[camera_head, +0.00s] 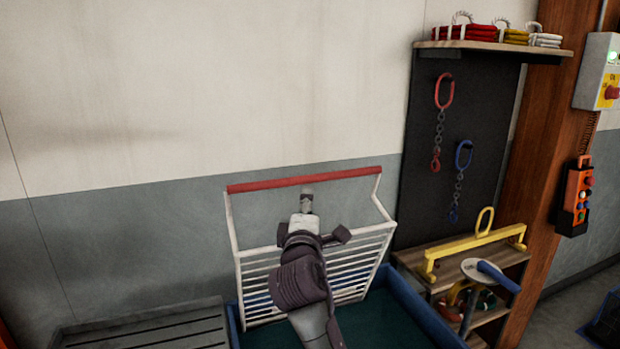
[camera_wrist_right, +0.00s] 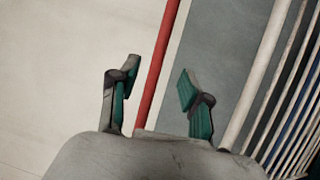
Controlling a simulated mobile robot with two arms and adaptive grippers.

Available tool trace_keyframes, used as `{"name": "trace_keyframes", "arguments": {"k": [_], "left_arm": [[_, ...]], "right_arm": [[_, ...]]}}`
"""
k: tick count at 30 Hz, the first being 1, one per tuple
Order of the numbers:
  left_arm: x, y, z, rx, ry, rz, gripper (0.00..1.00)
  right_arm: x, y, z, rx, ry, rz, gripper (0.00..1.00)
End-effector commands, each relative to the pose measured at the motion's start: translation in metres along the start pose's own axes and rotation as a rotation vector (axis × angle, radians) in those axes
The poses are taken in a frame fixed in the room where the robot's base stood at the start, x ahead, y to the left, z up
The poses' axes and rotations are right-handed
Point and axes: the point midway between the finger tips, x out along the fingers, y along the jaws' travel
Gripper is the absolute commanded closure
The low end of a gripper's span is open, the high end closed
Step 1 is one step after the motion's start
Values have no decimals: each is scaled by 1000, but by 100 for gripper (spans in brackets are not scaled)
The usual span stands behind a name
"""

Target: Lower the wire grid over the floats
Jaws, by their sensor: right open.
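The wire grid (camera_head: 238,275) stands raised and steeply tilted at the blue-rimmed bin, with white bars and a red bar (camera_head: 270,184) along its top. My right gripper (camera_head: 306,195) is in front of the grid, just under the red bar in the head view. In the right wrist view, my right gripper (camera_wrist_right: 158,82) is open, and the red bar (camera_wrist_right: 160,70) runs between its two fingers in the picture. I cannot tell whether the bar is within their reach. No floats can be made out clearly; blue shows behind the lower bars. My left gripper is not in view.
The blue bin (camera_head: 415,310) has a dark green inside. A grey slatted surface (camera_head: 150,335) is to its left. On the right are a wooden shelf unit (camera_head: 490,258) with a yellow lifting bar (camera_head: 480,248), hanging chains and an orange control pendant (camera_head: 577,195).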

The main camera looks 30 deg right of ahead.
Motion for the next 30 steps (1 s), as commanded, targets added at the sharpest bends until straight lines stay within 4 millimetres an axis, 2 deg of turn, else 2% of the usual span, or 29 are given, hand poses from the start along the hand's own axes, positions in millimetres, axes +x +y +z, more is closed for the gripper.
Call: {"name": "trace_keyframes", "arguments": {"k": [9,15,21,30], "left_arm": [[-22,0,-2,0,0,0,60],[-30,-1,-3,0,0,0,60],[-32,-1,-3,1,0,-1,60],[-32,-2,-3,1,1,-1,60]], "right_arm": [[70,3,1,1,-2,-3,52],[102,1,1,2,-2,-3,52],[115,0,1,3,-1,-3,52],[116,-1,1,3,0,-2,52]]}}
